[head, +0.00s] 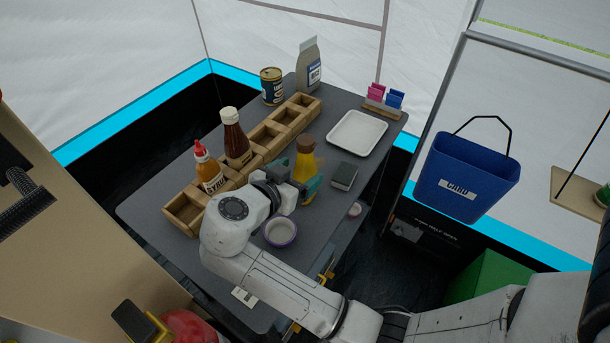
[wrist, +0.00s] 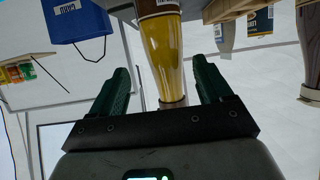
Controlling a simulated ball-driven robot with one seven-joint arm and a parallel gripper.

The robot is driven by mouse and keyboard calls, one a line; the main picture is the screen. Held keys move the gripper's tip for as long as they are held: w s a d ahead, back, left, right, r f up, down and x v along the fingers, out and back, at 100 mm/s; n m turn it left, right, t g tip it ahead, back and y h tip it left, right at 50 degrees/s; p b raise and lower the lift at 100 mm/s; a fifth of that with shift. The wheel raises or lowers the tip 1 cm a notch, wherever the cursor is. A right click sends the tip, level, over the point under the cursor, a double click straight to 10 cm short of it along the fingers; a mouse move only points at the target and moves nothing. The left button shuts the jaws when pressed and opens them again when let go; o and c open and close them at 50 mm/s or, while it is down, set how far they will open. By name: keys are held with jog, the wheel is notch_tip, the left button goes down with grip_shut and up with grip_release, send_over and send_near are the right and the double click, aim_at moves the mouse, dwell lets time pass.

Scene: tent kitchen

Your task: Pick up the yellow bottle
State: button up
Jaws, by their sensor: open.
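The yellow bottle (head: 304,163) with a brown cap stands upright on the grey table, right of the wooden compartment rack. In the wrist view the yellow bottle (wrist: 163,55) shows upside down, between the two green fingers. My gripper (head: 294,184) is at the bottle's near side, its fingers open. In the wrist view my gripper (wrist: 161,75) has a finger on each side of the bottle, with a gap showing on both sides. The bottle's lower part is partly hidden by my gripper in the head view.
A blue bucket (head: 465,177) hangs at right.

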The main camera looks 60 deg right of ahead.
jog(key=shift+w+p+x, duration=0.2)
jog(key=shift+p+x, duration=0.1)
jog(key=shift+x, duration=1.45)
jog(key=shift+w+p+x, duration=0.15)
jog(key=shift+p+x, duration=0.15)
jog(key=shift+x, duration=1.4)
jog(key=c, duration=1.4)
jog(key=shift+r, duration=0.1)
